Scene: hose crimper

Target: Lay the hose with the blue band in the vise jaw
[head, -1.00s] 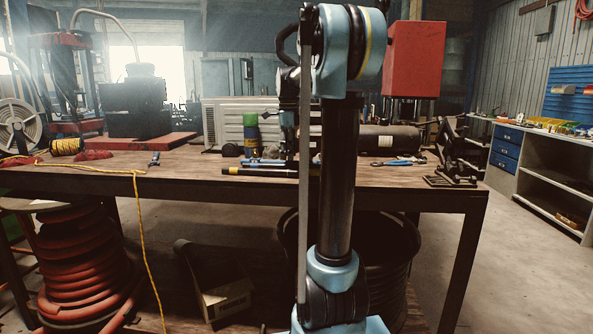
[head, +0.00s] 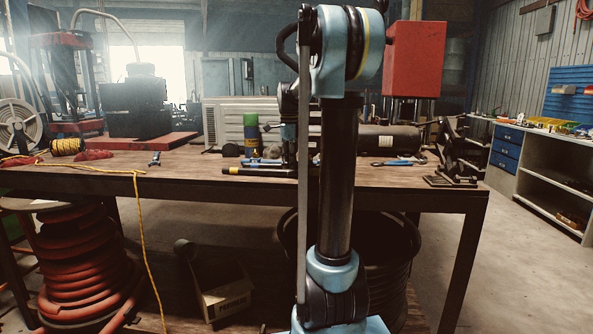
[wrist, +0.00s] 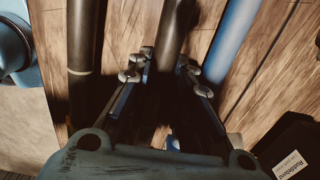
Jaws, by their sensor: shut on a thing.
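My gripper (wrist: 165,75) is shut on a dark hose (wrist: 166,42) that runs up the wrist view between its fingers. A small blue patch (wrist: 173,142) shows below the fingers; I cannot tell whether it is the hose's blue band. Left of the gripper lies another dark hose (wrist: 82,40) with a band across it. In the head view my gripper is low over the table, largely hidden by my arm, and the held hose cannot be made out. A black vise-like device (head: 456,160) stands at the table's right end; its jaw is not clear.
A blue tube (wrist: 230,40) lies right of the gripper. A dark cylinder (head: 390,139) lies behind. The table's left middle is mostly clear.

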